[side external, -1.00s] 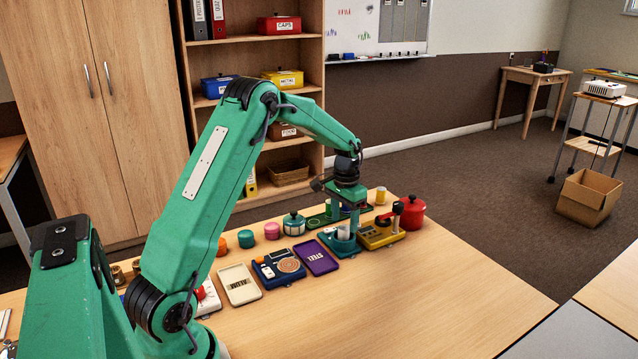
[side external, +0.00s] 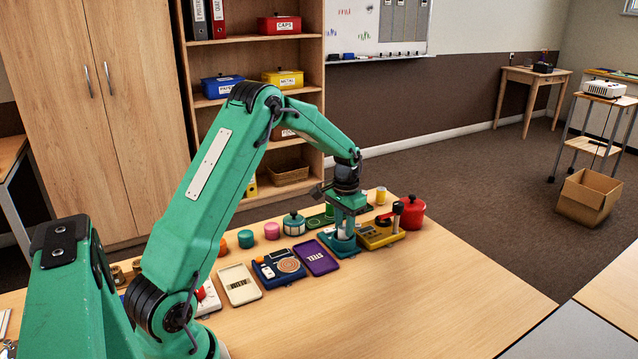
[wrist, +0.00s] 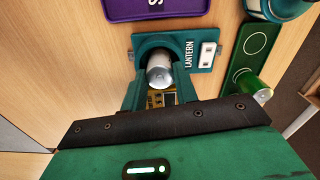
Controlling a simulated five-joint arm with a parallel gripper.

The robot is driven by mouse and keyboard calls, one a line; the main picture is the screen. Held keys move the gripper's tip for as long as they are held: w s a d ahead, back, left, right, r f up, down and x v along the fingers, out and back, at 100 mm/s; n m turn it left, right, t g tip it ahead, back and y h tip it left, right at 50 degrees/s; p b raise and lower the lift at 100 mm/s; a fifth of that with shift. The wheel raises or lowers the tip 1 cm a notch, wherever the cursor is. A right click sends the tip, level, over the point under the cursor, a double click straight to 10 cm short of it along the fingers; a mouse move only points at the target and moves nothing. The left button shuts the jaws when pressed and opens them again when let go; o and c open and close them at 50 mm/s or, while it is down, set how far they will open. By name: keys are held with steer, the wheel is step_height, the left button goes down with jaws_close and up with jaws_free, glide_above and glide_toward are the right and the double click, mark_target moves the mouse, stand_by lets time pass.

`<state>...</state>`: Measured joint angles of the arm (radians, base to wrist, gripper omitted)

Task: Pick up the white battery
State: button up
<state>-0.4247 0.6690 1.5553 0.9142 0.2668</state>
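The white battery (wrist: 159,70) stands in the round holder of the teal lantern (wrist: 205,48), its silver end facing the wrist camera. In the side view the white battery (side external: 350,228) shows only in part between my fingers, and the lantern (side external: 328,243) lies under them. My gripper (wrist: 160,88) is lowered over the battery with one finger on each side. The fingers look open, with slight gaps beside the battery. Their tips are partly hidden in the side view.
The purple tray (side external: 316,255) is left of the lantern. A yellow device (side external: 374,239) stands close on its right, with a red pot (side external: 411,212) behind. A green tray (wrist: 247,52) and green can (wrist: 258,88) are behind the lantern. The table front (side external: 400,300) is clear.

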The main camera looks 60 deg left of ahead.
mark_target(344, 226)
steer(key=shift+r, duration=0.1)
steer(key=shift+c, duration=0.4)
steer(key=shift+r, duration=0.8)
step_height(344, 226, up, 2)
steer(key=shift+r, duration=0.2)
steer(key=s+d+r, duration=0.1)
steer(key=d+r, duration=0.6)
steer(key=d, duration=0.4)
steer(key=shift+s+d, duration=0.2)
steer(key=shift+d, duration=0.1)
steer(key=shift+f, duration=0.1)
